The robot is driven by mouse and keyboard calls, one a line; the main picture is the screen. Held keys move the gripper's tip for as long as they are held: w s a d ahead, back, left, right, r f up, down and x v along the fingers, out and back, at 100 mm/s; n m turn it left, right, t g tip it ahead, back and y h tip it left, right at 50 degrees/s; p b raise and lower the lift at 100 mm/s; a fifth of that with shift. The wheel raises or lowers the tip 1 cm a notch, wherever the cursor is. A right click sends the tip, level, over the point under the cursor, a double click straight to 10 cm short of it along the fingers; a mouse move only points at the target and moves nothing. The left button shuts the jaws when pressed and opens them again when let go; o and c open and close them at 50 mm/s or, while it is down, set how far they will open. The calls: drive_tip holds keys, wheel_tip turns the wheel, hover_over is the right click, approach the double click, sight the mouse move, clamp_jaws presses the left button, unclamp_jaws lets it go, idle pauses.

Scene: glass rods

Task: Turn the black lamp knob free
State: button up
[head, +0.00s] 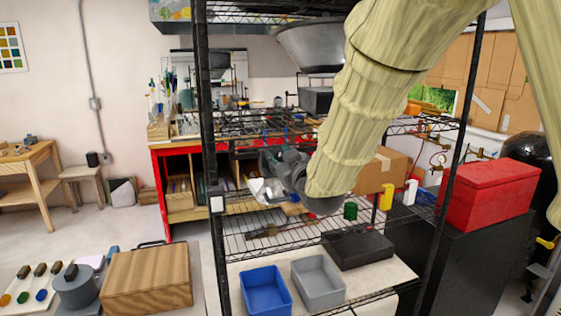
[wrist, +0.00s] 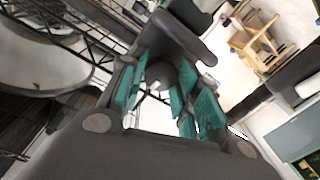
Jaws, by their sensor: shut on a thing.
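My gripper (head: 268,168) reaches past the black wire shelving, above its lower shelf, with the sleeved arm coming down from the upper right. In the wrist view my gripper (wrist: 162,78) has its teal-padded fingers on both sides of a dark round piece, which appears to be the black lamp knob (wrist: 160,74). The gripper is shut on it. The fingers hide much of its edge, and what it is attached to is not clear. In the head view the knob is hidden by the gripper. A white piece (head: 259,190) shows just below the gripper.
Wire shelf posts (head: 207,150) stand close to the arm. A large grey bowl-shaped thing (head: 312,47) is above. Blue (head: 265,290) and grey (head: 318,282) bins, a black case (head: 357,248) and a green cylinder (head: 350,211) are below. A red box (head: 488,198) is at right.

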drive_tip(key=o, duration=1.1)
drive_tip(key=shift+c, duration=0.2)
drive_tip(key=shift+s, duration=0.1)
drive_tip(key=v, duration=1.2)
